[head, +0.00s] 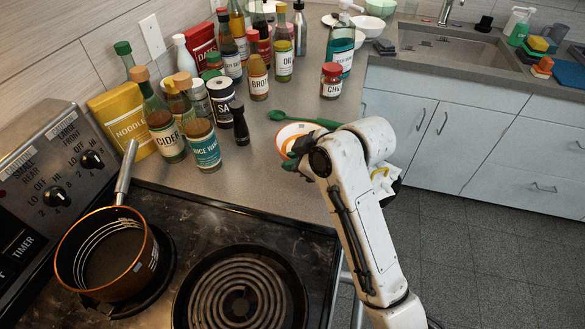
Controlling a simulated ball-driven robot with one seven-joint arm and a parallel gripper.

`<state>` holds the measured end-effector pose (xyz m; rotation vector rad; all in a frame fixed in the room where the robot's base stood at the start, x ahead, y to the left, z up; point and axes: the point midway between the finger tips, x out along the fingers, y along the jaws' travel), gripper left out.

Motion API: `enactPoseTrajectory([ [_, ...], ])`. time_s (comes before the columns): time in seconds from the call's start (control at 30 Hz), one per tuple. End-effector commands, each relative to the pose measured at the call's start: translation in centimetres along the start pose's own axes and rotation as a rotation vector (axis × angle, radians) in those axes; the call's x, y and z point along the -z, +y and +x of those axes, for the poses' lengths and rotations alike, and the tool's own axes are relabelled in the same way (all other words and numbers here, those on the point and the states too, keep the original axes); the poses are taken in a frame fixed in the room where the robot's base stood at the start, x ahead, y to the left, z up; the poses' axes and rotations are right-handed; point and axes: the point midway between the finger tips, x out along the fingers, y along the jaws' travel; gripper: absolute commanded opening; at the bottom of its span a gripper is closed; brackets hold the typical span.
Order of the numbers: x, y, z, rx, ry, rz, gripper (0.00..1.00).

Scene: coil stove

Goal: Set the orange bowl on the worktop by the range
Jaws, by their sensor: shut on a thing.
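The orange bowl (284,136), pale with orange markings, shows at the worktop's right part, behind my white arm. My gripper (293,158) is shut on the bowl at its near side; the arm hides the fingertips and much of the bowl's right side. Whether the bowl touches the worktop or is held just above it I cannot tell. The grey worktop (262,185) runs beside the black coil range (150,205), between the range and the sink counter.
A green spoon (308,119) lies just behind the bowl. Several bottles, including cider (165,135) and rice wine (203,143), crowd the worktop's left and back. A copper pot (107,252) stands on the range's left coil.

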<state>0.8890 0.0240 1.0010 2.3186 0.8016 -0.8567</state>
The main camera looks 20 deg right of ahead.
Motion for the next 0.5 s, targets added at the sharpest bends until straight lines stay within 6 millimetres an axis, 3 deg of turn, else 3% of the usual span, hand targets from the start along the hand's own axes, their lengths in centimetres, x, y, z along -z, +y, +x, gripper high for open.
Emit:
enactPoseTrajectory([
  [0.3,-1.8,-0.5,2.7,0.0,-0.001,0.001,0.0],
  [0.5,-2.1,-0.7,3.1,-0.003,0.002,-0.002,0.0],
])
